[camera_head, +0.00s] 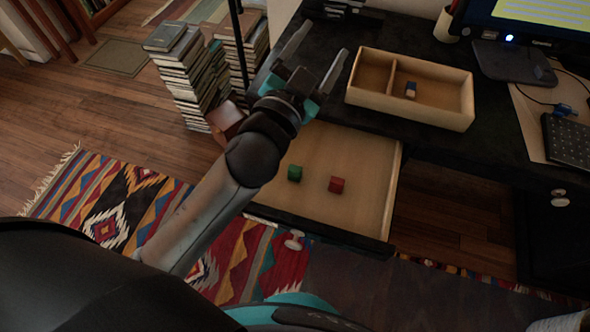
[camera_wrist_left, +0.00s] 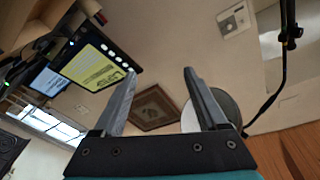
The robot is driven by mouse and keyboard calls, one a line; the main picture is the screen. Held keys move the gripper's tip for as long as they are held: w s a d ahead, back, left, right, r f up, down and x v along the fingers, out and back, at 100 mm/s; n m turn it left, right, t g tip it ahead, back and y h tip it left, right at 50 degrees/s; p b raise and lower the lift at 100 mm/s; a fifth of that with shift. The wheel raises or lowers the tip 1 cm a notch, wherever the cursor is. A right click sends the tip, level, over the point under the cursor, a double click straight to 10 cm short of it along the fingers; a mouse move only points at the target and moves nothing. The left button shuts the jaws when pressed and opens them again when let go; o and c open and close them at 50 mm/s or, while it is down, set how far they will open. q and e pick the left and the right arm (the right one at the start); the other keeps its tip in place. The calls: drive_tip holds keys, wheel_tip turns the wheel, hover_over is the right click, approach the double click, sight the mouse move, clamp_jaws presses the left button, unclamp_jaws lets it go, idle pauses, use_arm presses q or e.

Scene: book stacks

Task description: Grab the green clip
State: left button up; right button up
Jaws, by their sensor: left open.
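A small green block-like clip (camera_head: 294,173) lies in the open desk drawer (camera_head: 340,150), left of a similar red one (camera_head: 337,185). My left gripper (camera_head: 318,68) is open and empty, up above the desk's left part, beyond the green clip in the head view. In the left wrist view the two fingers (camera_wrist_left: 160,95) stand apart with nothing between them, and the clip does not show there. My right gripper is not in view.
A divided wooden tray (camera_head: 455,118) on the dark desk holds a small blue-and-white block (camera_head: 410,90). A keyboard (camera_head: 568,140) and a monitor (camera_head: 530,20) are at the right. Book stacks (camera_head: 185,75) stand on the floor at left.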

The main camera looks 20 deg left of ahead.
use_arm(q)
drive_tip(key=s+d+r+m+g+h, duration=0.2)
drive_tip(key=d+r+m+g+h, duration=0.15)
drive_tip(key=d+m+h, duration=0.4)
drive_tip(key=s+d+r+m+g+h, duration=0.25)
drive_tip(key=d+r+m+h, duration=0.3)
drive_tip(key=m+h, duration=0.3)
drive_tip(key=s+d+f+m+g, duration=0.35)
drive_tip(key=d+m+g, duration=0.25)
drive_tip(key=m+g, duration=0.2)
drive_tip(key=m+g+y, duration=0.5)
drive_tip(key=y, duration=1.4)
approach(295, 168)
drive_tip(key=shift+d+f+b, duration=0.1)
drive_tip(key=shift+f+b, duration=0.45)
drive_tip(key=shift+b, duration=0.15)
wheel_tip(295, 168, down, 4)
drive_tip(key=shift+f+b, duration=0.15)
drive_tip(key=shift+b, duration=0.45)
drive_tip(key=shift+f, duration=0.75)
wheel_tip(295, 168, down, 2)
drive_tip(key=shift+f+b, duration=0.25)
drive_tip(key=shift+b, duration=0.4)
drive_tip(key=shift+f+b, duration=0.3)
drive_tip(key=shift+f, duration=0.6)
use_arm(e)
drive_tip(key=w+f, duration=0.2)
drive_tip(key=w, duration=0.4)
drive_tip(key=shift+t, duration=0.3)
